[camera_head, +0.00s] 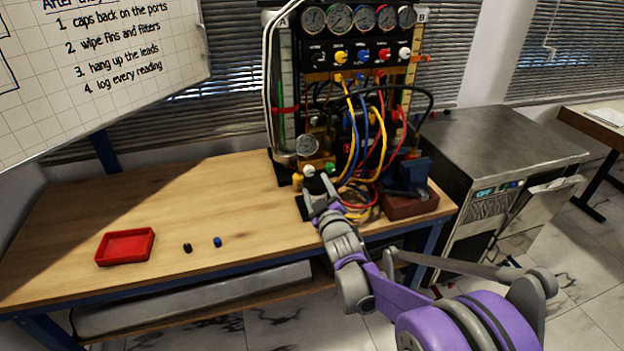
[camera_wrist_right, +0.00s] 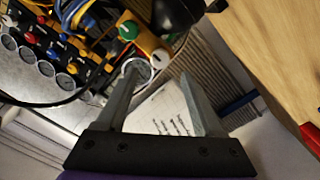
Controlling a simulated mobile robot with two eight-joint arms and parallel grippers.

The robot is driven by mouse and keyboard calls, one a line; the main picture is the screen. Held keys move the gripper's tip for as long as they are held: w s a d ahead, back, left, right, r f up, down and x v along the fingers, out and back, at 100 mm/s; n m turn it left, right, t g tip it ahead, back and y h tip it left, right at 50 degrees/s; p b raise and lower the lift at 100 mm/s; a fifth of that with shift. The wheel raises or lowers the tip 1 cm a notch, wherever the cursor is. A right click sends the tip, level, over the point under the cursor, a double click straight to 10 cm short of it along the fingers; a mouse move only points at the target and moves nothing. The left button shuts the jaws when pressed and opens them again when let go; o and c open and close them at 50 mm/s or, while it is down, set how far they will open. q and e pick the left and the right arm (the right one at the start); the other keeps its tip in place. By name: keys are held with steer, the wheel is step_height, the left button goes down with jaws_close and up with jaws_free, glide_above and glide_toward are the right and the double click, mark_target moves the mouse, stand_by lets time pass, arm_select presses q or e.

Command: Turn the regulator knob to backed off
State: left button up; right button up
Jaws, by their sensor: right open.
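The gauge rig (camera_head: 345,75) stands at the back of the wooden bench, with hoses and a row of dials. A large black rounded knob (camera_wrist_right: 178,12), which looks like the regulator knob, shows at the top edge of the right wrist view. A green knob (camera_wrist_right: 128,30) and a white knob (camera_wrist_right: 160,54) on a brass block are beside it. My right gripper (camera_head: 315,187) is at the rig's lower front, and partly hides these parts. In the right wrist view the gripper (camera_wrist_right: 160,76) is open with nothing between its fingers. My left gripper is not in view.
A red tray (camera_head: 125,246) and two small caps, black (camera_head: 187,248) and blue (camera_head: 217,242), lie on the bench (camera_head: 190,200) at left. A blue vise-like tool (camera_head: 408,175) stands right of the gripper. Loose hoses hang close by. The bench's left part is mostly clear.

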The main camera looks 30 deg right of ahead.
steer(key=v, duration=0.4)
steer(key=shift+s+a, duration=0.1)
steer(key=shift+a, duration=0.05)
stand_by(0.4)
steer(key=s+a+f+m+g+y+p, duration=0.2)
steer(key=s+a+g, duration=0.4)
steer(key=s, duration=0.7)
steer(key=s+a+f+m+g+y+p, duration=0.2)
steer(key=s+a+f+g+p, duration=0.2)
steer(key=s+a, duration=0.7)
steer(key=s+g, duration=0.1)
steer(key=s, duration=0.2)
steer(key=shift+m+g+y, duration=0.3)
steer(key=shift+m+g, duration=0.1)
steer(key=shift+s+a+f, duration=0.2)
steer(key=shift+s, duration=0.1)
